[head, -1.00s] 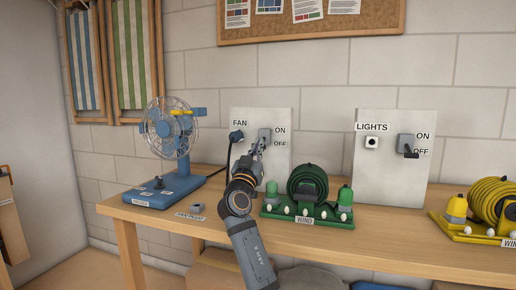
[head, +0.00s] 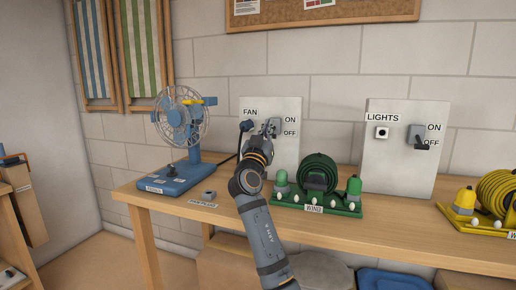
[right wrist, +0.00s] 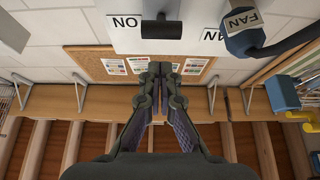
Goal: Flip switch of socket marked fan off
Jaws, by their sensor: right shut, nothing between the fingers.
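The fan's white panel (head: 286,157) stands at the back of the bench with a FAN label, a blue plug (head: 246,126) and a grey switch (head: 277,123) beside ON and OFF labels. My right gripper (head: 269,129) is at the switch, shut and empty, and hides part of it. In the right wrist view, upside down, the shut fingertips (right wrist: 160,70) are close to the dark switch lever (right wrist: 160,30). I cannot tell whether they touch, nor which way the lever is set. My left gripper is out of view.
A blue desk fan (head: 184,125) stands left on the bench (head: 240,215). A green hose reel (head: 318,178) sits just right of my arm. The LIGHTS panel (head: 395,175) and a yellow reel (head: 494,190) are further right.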

